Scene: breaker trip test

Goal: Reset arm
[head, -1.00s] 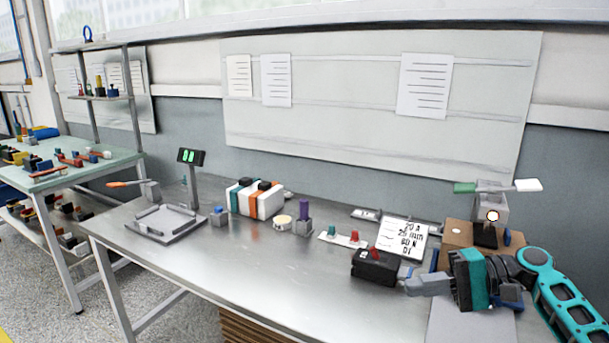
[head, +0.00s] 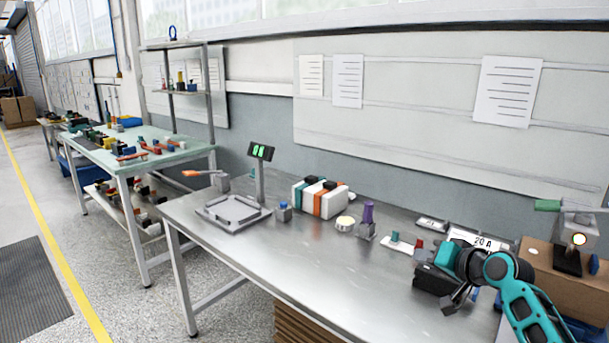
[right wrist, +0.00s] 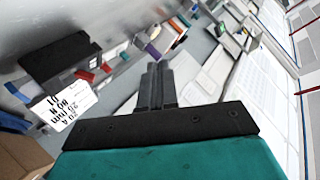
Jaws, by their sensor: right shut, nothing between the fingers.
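My right gripper (head: 452,304) is shut and empty. In the head view it hangs over the front right of the bench and partly covers a black box (head: 432,280) and a white card reading 20 A (head: 472,239). In the right wrist view its closed fingers (right wrist: 158,86) point along the bench, apart from anything. That view also shows the black box (right wrist: 62,52) and the card (right wrist: 68,96) at left. A grey device with a green-ended lever (head: 548,205) and a lit round lamp (head: 579,239) stands at the far right. My left gripper is out of view.
The steel bench (head: 300,265) has clear room at its front middle. Along it stand a grey tray fixture (head: 235,213), a green-digit display (head: 260,152), an orange-handled lever (head: 205,173), striped white modules (head: 320,198) and a purple-topped piece (head: 367,218).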

